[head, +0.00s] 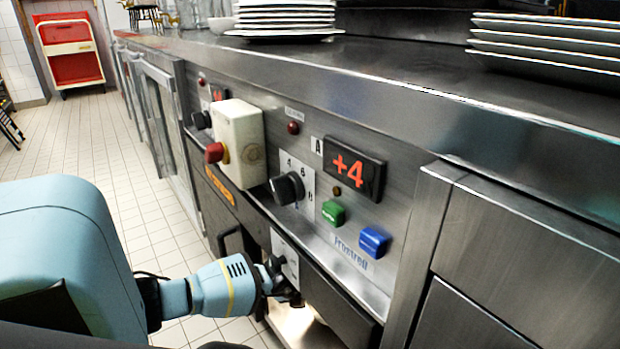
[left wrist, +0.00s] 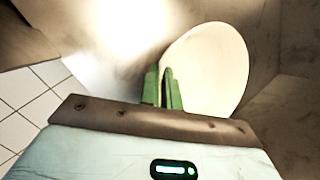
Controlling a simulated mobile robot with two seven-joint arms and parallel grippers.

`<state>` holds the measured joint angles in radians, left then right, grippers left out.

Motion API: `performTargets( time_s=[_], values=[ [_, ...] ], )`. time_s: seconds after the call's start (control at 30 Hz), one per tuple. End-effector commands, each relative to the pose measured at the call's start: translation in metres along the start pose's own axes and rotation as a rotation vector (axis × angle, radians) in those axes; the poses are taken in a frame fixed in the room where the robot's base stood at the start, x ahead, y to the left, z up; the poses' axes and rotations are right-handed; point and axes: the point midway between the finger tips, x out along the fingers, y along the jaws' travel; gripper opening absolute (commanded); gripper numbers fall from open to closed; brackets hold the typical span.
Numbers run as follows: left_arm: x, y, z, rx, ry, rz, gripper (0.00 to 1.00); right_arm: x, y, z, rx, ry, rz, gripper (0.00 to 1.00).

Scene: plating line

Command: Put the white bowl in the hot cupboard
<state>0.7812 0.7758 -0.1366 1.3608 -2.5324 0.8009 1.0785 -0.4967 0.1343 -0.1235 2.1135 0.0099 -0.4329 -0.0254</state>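The white bowl (left wrist: 215,65) is in the left wrist view, tilted, with its rim at the green fingers of my left gripper (left wrist: 164,88). The fingers are close together, one on each side of the rim, and look shut on it. In the head view my left gripper (head: 285,285) reaches into a lit opening (head: 292,325) low in the steel counter front, which looks like the cupboard. The bowl is mostly hidden there. Grey metal walls and a bright glow surround it in the wrist view. My right gripper is not in view.
Above the opening is a control panel with a dark knob (head: 287,188), a +4 display (head: 354,168), a green button (head: 333,213) and a blue button (head: 374,242). A cream switch box (head: 238,140) juts out. Plate stacks (head: 285,18) stand on the counter. The tiled floor (head: 125,170) is clear.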

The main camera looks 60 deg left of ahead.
Motion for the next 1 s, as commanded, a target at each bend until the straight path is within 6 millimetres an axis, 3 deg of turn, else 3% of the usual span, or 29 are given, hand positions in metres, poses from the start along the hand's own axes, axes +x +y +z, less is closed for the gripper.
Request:
performTargets(
  time_s=[0.27,0.57,0.9,1.0],
  values=[
    [0.004,-0.002,0.002,0.0,-0.001,-0.002,0.0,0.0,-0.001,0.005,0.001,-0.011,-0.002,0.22],
    [0.032,0.008,-0.01,0.0,-0.001,-0.002,0.0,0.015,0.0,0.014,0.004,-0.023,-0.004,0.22],
    [0.033,0.009,-0.011,0.0,-0.002,-0.002,0.0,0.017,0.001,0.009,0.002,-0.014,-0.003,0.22],
    [0.033,0.01,-0.011,0.001,0.0,0.0,0.17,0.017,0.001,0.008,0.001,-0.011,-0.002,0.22]
  ],
)
